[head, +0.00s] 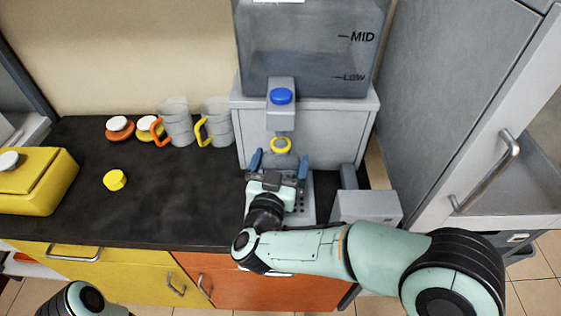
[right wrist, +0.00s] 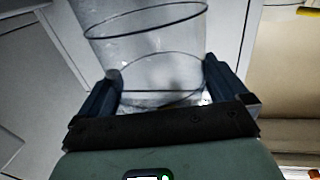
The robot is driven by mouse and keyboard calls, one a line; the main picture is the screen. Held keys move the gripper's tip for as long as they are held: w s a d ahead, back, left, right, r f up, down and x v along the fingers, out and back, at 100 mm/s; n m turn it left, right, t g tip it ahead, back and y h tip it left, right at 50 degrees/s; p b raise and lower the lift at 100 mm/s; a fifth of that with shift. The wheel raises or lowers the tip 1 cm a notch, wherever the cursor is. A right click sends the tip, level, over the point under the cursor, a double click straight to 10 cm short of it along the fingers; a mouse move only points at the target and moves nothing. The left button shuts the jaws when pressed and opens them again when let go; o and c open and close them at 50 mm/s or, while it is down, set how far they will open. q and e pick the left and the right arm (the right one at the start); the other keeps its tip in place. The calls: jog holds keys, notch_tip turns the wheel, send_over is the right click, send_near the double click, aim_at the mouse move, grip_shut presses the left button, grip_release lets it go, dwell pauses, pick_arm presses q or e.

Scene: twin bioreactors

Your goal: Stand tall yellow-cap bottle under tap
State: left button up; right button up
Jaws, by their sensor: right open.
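The tall clear bottle (right wrist: 145,45) stands between the fingers of my right gripper (right wrist: 160,88) in the right wrist view. In the head view only its yellow neck ring (head: 281,151) shows clearly, just below the tap (head: 282,118) with its blue button. The transparent body is hard to make out there. My right gripper (head: 279,167) is open, with one blue finger on each side of the bottle. I cannot tell whether either finger touches it. The bottle's base is hidden. My left gripper is out of view.
A drip tray (head: 305,208) lies below the tap. A grey box (head: 366,207) stands to its right. Two clear jugs (head: 178,125) stand at the back left. A small yellow cap (head: 115,180) and a yellow container (head: 38,180) sit on the dark counter (head: 170,210), whose middle is free.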

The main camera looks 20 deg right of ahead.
jog(key=v, duration=1.2)
jog(key=shift+p, duration=0.4)
